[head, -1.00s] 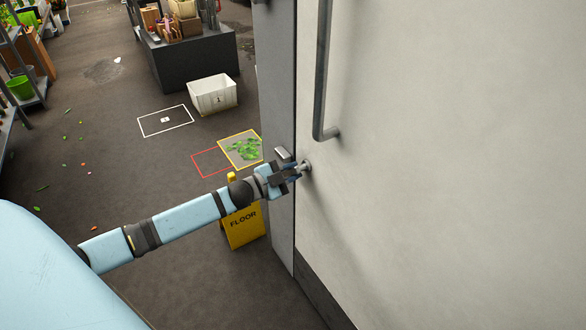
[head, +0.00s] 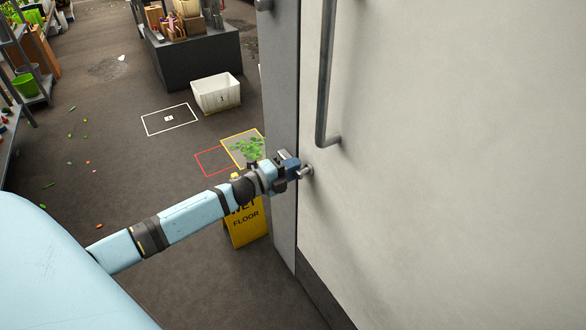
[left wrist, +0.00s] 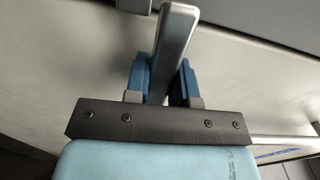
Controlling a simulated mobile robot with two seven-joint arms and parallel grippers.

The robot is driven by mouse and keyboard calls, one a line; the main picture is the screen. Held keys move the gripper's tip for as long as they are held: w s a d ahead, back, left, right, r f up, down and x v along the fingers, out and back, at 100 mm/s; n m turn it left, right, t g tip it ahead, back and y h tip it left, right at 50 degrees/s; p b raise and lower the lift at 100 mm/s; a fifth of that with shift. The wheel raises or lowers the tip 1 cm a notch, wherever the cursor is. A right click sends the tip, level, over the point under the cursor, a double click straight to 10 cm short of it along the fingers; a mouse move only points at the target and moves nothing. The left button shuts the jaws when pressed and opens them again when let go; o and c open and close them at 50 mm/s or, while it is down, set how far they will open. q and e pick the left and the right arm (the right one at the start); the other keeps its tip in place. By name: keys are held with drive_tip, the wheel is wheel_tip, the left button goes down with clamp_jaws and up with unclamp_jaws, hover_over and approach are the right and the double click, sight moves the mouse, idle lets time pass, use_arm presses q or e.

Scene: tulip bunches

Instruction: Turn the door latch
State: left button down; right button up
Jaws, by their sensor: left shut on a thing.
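The door latch (head: 306,171) is a small metal handle on the pale door (head: 450,170), below the long vertical pull bar and near the door's left edge. My left gripper (head: 292,169) reaches it from the left and is shut on it. In the left wrist view, the latch's grey metal lever (left wrist: 178,40) runs between the two blue fingers of my left gripper (left wrist: 163,80). Part of the latch is hidden by the fingers in the head view. My right gripper is not in view.
A long pull bar (head: 325,85) stands out from the door above the latch. A yellow wet-floor sign (head: 246,226) stands below my left forearm. A white crate (head: 216,95) and a dark display block (head: 195,60) are farther back. Open floor lies to the left.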

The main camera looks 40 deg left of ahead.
use_arm(q)
drive_tip(key=shift+m, duration=0.3)
drive_tip(key=c, duration=1)
unclamp_jaws()
drive_tip(key=shift+r, duration=0.1)
drive_tip(key=shift+o, duration=0.2)
drive_tip(key=shift+s, duration=0.1)
drive_tip(key=p+v, duration=0.1)
drive_tip(key=v, duration=1.2)
drive_tip(key=shift+s+a, duration=0.2)
drive_tip(key=shift+s, duration=0.05)
